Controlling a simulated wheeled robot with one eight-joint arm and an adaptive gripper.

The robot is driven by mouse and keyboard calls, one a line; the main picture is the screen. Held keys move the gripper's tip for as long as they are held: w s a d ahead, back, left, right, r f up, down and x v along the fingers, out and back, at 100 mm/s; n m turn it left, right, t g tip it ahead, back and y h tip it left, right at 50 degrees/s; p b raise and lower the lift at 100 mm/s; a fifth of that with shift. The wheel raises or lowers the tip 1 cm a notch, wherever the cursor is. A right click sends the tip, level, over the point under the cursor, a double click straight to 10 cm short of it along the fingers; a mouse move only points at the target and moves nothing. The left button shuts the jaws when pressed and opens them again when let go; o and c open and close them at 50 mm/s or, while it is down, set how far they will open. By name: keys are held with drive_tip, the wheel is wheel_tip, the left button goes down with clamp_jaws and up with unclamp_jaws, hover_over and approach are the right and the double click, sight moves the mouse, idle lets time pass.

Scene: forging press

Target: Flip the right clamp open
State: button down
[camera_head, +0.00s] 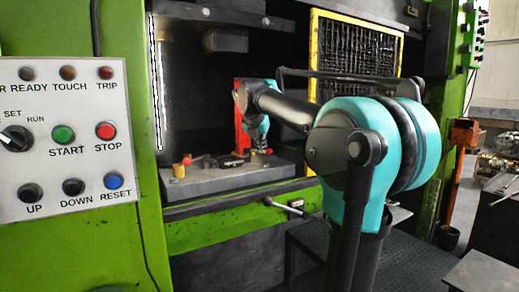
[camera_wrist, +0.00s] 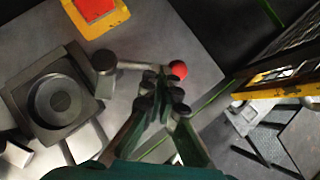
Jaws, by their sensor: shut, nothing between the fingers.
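In the wrist view a clamp has a grey lever (camera_wrist: 135,65) running from a round pivot (camera_wrist: 104,62) to a red ball knob (camera_wrist: 178,69). I take it for the right clamp; in the head view my arm and gripper cover that side. My gripper (camera_wrist: 163,76) is shut and empty, its fingertips at the lever close beside the knob. They overlap the lever in the picture; I cannot tell whether they touch. In the head view my gripper (camera_head: 261,149) is small and dark, low over the right part of the press bed (camera_head: 225,181).
A dark square die block (camera_wrist: 62,98) with a round recess sits beside the pivot. A red and yellow block (camera_wrist: 98,14) lies at the bed's edge. A yellow-framed mesh guard (camera_head: 354,60) stands behind my arm. A control panel (camera_head: 62,140) is at the left.

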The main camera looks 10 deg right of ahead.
drive_tip(key=shift+w+d, duration=0.4)
idle(0.3)
